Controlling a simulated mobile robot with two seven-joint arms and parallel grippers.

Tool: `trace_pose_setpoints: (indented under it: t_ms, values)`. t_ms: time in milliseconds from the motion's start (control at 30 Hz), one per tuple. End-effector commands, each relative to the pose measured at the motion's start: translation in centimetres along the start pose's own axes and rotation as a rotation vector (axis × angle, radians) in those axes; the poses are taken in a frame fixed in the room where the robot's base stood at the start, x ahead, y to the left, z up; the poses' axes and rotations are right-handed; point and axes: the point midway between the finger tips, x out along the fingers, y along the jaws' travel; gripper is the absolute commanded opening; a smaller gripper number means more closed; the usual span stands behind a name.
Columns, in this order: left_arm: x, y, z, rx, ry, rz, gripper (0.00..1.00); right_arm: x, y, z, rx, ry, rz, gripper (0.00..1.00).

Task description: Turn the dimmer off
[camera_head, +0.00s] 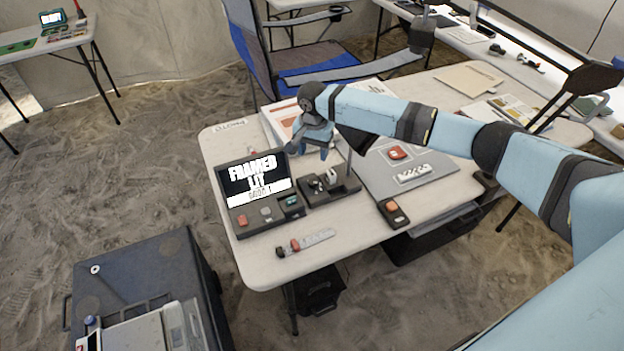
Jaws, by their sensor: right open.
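My right arm reaches in from the right edge over the white table. My right gripper (310,148) hangs above the table, pointing down behind the display box, with its fingers apart and nothing visible between them. I cannot tell for sure which device is the dimmer. A small black box with an orange-red top (393,212) lies near the table's front edge, right of the gripper and apart from it. A display box (254,190) stands at the table's left, its screen lit with white text, with red, grey and teal buttons below. My left gripper is not in view.
A black holder (330,187) stands beside the display box. A grey board (430,178) bears a red-topped item. A blue chair (310,55) stands behind the table (225,143). A dark case (150,270) stands on the floor, front left.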

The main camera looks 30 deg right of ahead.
Motion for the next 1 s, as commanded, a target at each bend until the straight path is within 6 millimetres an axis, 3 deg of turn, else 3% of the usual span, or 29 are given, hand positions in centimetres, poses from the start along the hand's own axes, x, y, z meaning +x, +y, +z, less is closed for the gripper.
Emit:
trace_pose_setpoints:
  t_ms: [300,500,700,1000]
  values:
    - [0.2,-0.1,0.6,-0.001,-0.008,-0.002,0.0,6.9,0.0,0.1,-0.003,0.001,0.0,0.55]
    - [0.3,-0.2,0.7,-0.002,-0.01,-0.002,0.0,10.2,-0.1,0.0,-0.002,0.001,-0.001,0.55]
    - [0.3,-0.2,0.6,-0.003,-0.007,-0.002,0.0,11.7,-0.1,0.1,-0.003,0.001,-0.003,0.55]
    - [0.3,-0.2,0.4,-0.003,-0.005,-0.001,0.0,11.8,-0.1,0.1,-0.004,0.001,-0.003,0.55]
